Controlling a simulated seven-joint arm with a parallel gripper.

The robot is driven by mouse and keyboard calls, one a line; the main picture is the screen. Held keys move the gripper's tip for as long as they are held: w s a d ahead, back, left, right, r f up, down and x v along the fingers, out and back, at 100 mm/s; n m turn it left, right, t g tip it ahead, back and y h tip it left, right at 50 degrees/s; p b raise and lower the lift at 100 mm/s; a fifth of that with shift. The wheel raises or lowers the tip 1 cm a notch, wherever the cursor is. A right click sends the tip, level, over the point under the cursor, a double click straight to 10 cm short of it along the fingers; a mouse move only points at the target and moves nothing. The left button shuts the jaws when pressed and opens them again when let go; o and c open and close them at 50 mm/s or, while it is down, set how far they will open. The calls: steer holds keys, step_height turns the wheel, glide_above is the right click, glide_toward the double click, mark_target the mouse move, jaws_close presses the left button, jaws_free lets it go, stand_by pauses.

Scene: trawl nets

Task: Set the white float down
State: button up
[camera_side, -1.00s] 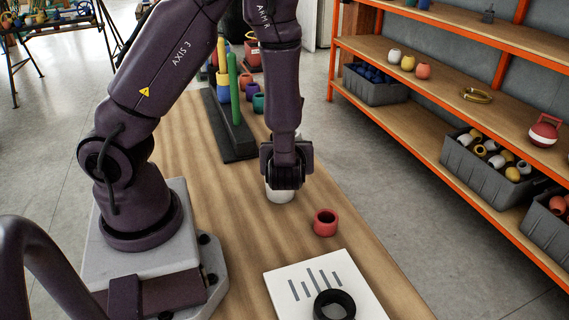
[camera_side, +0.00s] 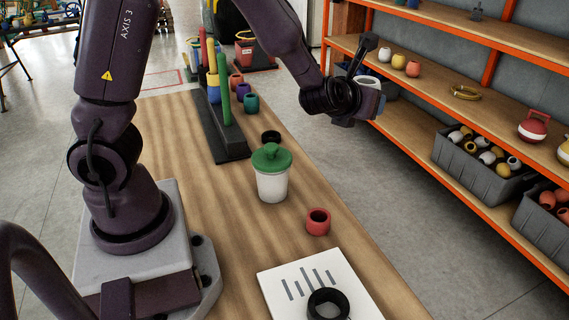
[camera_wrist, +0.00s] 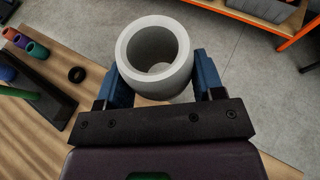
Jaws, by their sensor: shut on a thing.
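My gripper (camera_side: 352,98) is shut on the white float (camera_side: 367,82), a thick hollow ring. In the wrist view the float (camera_wrist: 181,62) sits between the blue fingers of my gripper (camera_wrist: 160,82), its hole facing the camera. In the side view the gripper is held up at the table's right side, in front of the shelves, with the float clear of the table. The fingers are partly hidden there.
On the wooden table (camera_side: 215,185) stand a white jar with a green lid (camera_side: 271,180), a red float (camera_side: 318,222), a black ring (camera_side: 270,138) and a rack with upright pegs (camera_side: 215,130). A white board (camera_side: 280,300) carries another black ring (camera_side: 328,306). Orange shelving (camera_side: 400,140) stands at right.

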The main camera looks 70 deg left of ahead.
steer(key=s+a+f+n+g+y, duration=0.2)
steer(key=a+f+n+g+y, duration=0.1)
steer(key=a+f+n+g, duration=0.35)
steer(key=s+a+f+n+g+y, duration=0.3)
steer(key=a+f+n+g, duration=0.2)
steer(key=a+n+g, duration=0.25)
steer(key=f, duration=1.3)
steer(key=shift+w+a+f, duration=0.1)
steer(key=shift+a, duration=0.15)
steer(key=a, duration=0.3)
steer(key=shift+s+a, duration=0.25)
steer(key=shift+s, duration=0.05)
steer(key=shift+a, duration=0.45)
steer(key=a, duration=0.2)
steer(key=s+a, duration=0.1)
steer(key=shift+a, duration=0.4)
steer(key=shift+w+d+f, duration=0.15)
steer(key=shift+f, duration=0.45)
steer(key=shift+f, duration=0.1)
